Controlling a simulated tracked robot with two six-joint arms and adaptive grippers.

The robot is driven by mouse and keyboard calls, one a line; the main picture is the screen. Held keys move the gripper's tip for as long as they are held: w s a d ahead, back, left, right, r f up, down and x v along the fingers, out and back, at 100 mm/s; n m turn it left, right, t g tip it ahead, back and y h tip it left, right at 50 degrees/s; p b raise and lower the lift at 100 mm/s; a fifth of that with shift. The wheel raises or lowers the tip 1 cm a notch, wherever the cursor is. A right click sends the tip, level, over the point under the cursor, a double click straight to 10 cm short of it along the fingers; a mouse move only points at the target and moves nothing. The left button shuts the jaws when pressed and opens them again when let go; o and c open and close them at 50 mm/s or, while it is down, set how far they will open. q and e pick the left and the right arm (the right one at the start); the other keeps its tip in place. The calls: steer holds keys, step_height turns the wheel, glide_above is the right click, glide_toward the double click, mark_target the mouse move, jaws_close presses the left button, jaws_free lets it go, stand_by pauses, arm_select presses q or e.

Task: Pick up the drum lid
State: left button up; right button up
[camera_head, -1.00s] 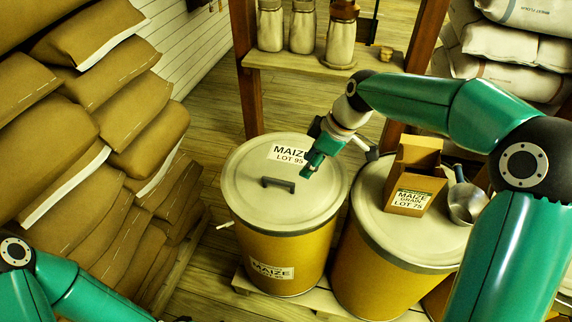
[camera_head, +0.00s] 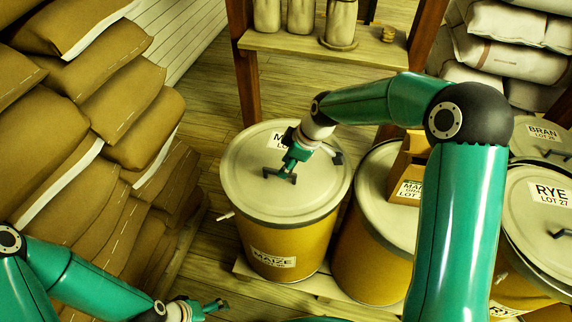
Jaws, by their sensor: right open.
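The drum lid (camera_head: 252,192) is a round pale disc lying flat on the yellow maize drum (camera_head: 312,240), with a dark bar handle (camera_head: 280,177) at its middle. My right gripper (camera_head: 286,168) is open and reaches down at the handle; its fingers overlap the handle in the picture, and I cannot tell whether they touch it. The gripper covers part of the lid's label. My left gripper (camera_head: 214,305) is low in the picture, apart from the drum, over the floor; its jaw state is unclear.
A second drum (camera_head: 366,255) stands close on the right with a maize box (camera_head: 408,170) on its lid. A rye drum (camera_head: 535,215) is farther right. Brown sacks (camera_head: 75,140) are stacked at left. A shelf (camera_head: 310,47) with canisters stands behind.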

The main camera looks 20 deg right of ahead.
steer(key=shift+w+p+x, duration=0.2)
steer(key=shift+p+x, duration=0.1)
steer(key=shift+x, duration=1.1)
steer(key=shift+w+p+x, duration=0.25)
steer(key=shift+x, duration=1.1)
steer(key=shift+d, duration=0.1)
steer(key=shift+r, duration=0.1)
jaws_close()
